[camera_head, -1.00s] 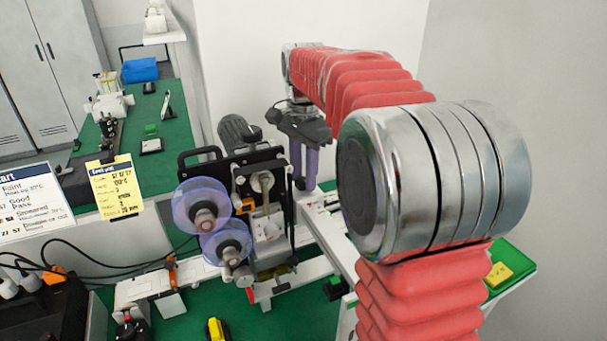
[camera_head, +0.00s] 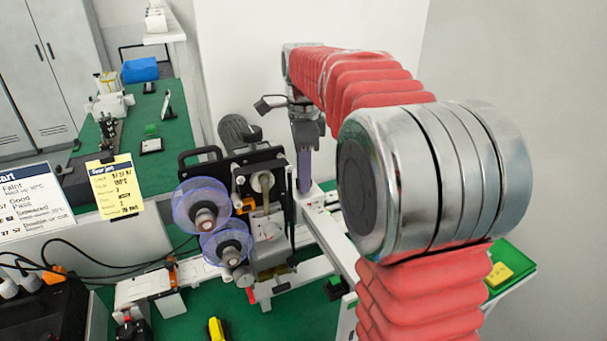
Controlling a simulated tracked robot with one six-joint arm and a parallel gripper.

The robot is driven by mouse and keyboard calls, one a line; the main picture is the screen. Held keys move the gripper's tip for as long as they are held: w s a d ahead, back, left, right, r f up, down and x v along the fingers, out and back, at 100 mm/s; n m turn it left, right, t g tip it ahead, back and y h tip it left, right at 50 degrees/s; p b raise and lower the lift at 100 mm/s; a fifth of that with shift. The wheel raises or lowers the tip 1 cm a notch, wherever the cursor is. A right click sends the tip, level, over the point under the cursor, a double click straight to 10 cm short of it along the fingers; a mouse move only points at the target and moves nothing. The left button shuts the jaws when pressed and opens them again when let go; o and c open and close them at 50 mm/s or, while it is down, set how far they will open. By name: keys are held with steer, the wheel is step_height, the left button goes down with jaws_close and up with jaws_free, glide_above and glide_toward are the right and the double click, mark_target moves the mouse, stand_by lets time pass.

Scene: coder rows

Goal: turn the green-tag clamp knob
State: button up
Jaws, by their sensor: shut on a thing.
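My gripper (camera_head: 305,186) points down just behind the right end of the coder machine (camera_head: 262,190). Its purple-grey fingers are seen edge-on, one nearly covering the other. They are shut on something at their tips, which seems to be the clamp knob. The knob itself is hidden by the fingers and the machine, and I cannot make out its green tag. The coder has a black plate with a handle and two clear reels (camera_head: 202,207) at its left.
A white rail (camera_head: 330,240) runs beside the machine. A yellow object (camera_head: 216,330) lies on the green bench at the front. A green tray (camera_head: 512,262) is at the right, behind my arm. Another bench (camera_head: 175,165) stands at the back left.

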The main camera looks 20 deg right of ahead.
steer(key=o, duration=1)
steer(key=shift+o, duration=0.2)
steer(key=shift+r, duration=0.15)
step_height(320, 180, up, 13)
steer(key=shift+r, duration=0.2)
steer(key=shift+s, duration=0.1)
stand_by(0.4)
